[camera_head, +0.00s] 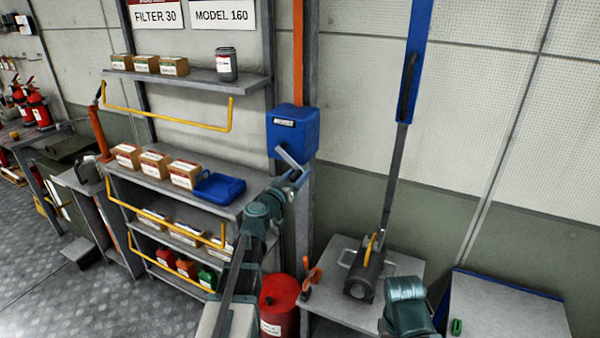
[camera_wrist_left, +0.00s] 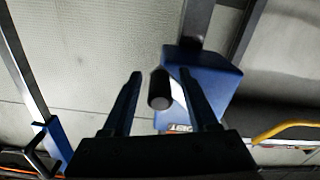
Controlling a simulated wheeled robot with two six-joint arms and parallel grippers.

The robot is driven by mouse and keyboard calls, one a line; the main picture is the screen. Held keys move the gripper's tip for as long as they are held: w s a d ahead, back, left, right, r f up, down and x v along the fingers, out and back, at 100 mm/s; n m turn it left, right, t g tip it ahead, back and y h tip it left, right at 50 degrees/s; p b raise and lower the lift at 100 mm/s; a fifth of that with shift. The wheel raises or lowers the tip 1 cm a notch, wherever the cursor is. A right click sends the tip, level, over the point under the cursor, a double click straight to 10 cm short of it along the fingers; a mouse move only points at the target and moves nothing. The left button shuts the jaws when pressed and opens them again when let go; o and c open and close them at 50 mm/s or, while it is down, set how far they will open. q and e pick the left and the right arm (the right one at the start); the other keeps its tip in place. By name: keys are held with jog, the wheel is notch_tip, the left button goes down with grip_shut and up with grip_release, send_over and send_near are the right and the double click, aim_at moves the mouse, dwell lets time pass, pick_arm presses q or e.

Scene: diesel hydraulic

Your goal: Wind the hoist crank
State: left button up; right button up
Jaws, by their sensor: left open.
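The blue hoist box (camera_head: 293,130) is fixed to the upright post. A pale crank arm (camera_head: 291,158) slants just below its front. In the left wrist view the box (camera_wrist_left: 205,82) is behind a dark cylindrical crank grip (camera_wrist_left: 160,90), which points toward the camera. My left gripper (camera_head: 298,180) is open at the crank. In the wrist view the fingers of this gripper (camera_wrist_left: 160,76) stand apart on either side of the grip, with visible gaps. Whether the grip is fully between the fingertips in depth is unclear. My right gripper is outside the views.
Shelves (camera_head: 190,82) with boxes and yellow rails stand left of the post. A red drum (camera_head: 280,305) stands below.

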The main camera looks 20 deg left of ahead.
pick_arm(q)
jog(key=shift+w+d, duration=0.1)
jog(key=shift+w, duration=1)
grip_shut()
dwell(0.8)
